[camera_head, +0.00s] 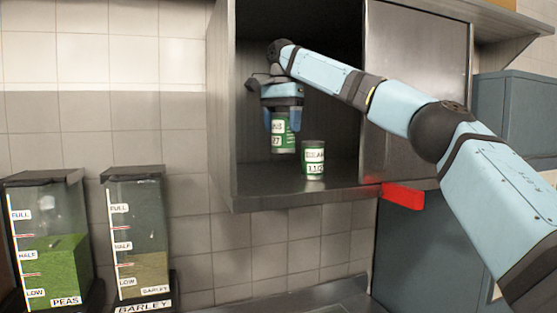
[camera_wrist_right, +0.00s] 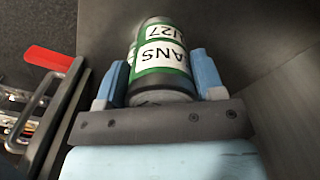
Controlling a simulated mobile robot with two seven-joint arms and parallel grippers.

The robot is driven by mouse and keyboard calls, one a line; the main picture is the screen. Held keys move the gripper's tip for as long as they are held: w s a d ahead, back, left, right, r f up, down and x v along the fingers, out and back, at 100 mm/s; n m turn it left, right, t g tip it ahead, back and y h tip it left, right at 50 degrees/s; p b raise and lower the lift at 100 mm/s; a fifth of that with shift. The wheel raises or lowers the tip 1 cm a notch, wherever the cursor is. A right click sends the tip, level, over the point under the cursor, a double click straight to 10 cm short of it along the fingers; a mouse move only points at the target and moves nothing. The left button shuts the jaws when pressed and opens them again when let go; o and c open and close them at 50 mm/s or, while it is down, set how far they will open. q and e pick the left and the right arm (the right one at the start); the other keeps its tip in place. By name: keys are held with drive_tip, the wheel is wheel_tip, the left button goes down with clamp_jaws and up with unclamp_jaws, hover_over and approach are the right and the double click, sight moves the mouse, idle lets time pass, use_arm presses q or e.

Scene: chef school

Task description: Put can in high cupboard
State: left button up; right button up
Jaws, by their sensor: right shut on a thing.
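My right gripper (camera_head: 282,118) is inside the open left part of the high cupboard (camera_head: 290,188), pointing down. It is shut on a green and white can (camera_head: 283,138), which hangs upright a little above the shelf floor. The held can (camera_wrist_right: 162,55) also shows between the two blue fingers in the right wrist view. A second green and white can (camera_head: 314,160) stands upright on the cupboard floor, just right of the held can and nearer the front. My left gripper is not in view.
A sliding metal door (camera_head: 418,85) covers the cupboard's right part. A red block-like handle (camera_head: 403,196) sticks out below it. Peas (camera_head: 50,250) and barley (camera_head: 140,240) dispensers stand at the lower left. The cupboard floor left of the held can is clear.

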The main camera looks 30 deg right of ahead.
sight(284, 152)
drive_tip(key=shift+s+d+f, duration=0.15)
drive_tip(key=shift+s+f, duration=0.05)
drive_tip(key=shift+f, duration=0.45)
drive_tip(key=shift+s+d+f, duration=0.1)
drive_tip(key=shift+s+f, duration=0.05)
drive_tip(key=shift+f, duration=0.45)
drive_tip(key=f, duration=0.4)
drive_tip(key=shift+w+a, duration=0.2)
drive_tip(key=shift+w, duration=0.05)
drive_tip(key=shift+d+f, duration=0.2)
drive_tip(key=shift+f, duration=0.1)
drive_tip(key=shift+s, duration=0.1)
drive_tip(key=shift+a, duration=0.1)
drive_tip(key=o, duration=1.1)
drive_tip(key=shift+f, duration=0.1)
wheel_tip(284, 152, up, 11)
drive_tip(key=shift+a+f, duration=0.15)
drive_tip(key=shift+f, duration=0.05)
drive_tip(key=shift+r, duration=0.85)
